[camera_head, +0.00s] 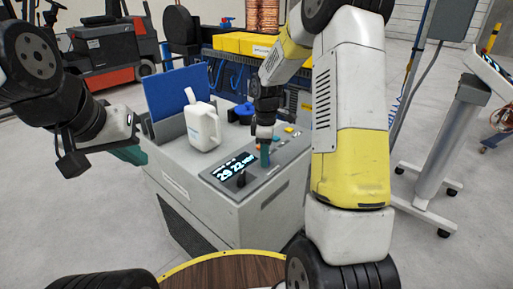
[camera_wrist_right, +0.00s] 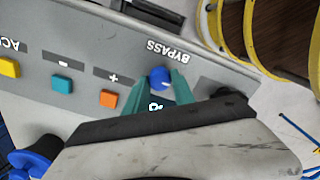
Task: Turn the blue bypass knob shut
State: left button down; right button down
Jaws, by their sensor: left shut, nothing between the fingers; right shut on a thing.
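The blue bypass knob (camera_wrist_right: 159,77) sits on the grey panel beside the upside-down BYPASS lettering in the right wrist view. My right gripper (camera_wrist_right: 159,88) has its teal fingers on either side of the knob and is shut on it. In the head view my right gripper (camera_head: 265,158) reaches down to the control panel (camera_head: 254,170), and the knob is hidden there. My left gripper (camera_head: 133,154) is shut and empty, off to the left of the grey machine.
A white jug (camera_head: 202,125) and a blue round part (camera_head: 241,112) stand on the machine top (camera_head: 185,158). Orange (camera_wrist_right: 109,98), teal (camera_wrist_right: 62,84) and yellow (camera_wrist_right: 9,67) buttons line the panel. A lit display (camera_head: 236,166) and black stick (camera_head: 241,180) are nearby.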

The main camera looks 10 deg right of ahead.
jog(key=m, duration=0.4)
jog(key=shift+w+m, duration=0.1)
jog(key=shift+m, duration=0.2)
jog(key=m, duration=0.4)
jog(key=shift+m, duration=0.3)
jog(key=m, duration=0.4)
jog(key=shift+m, duration=0.3)
jog(key=shift+d+m, duration=0.1)
jog(key=shift+m, duration=1.9)
jog(key=c, duration=1.1)
grip_release()
jog(key=shift+o, duration=0.2)
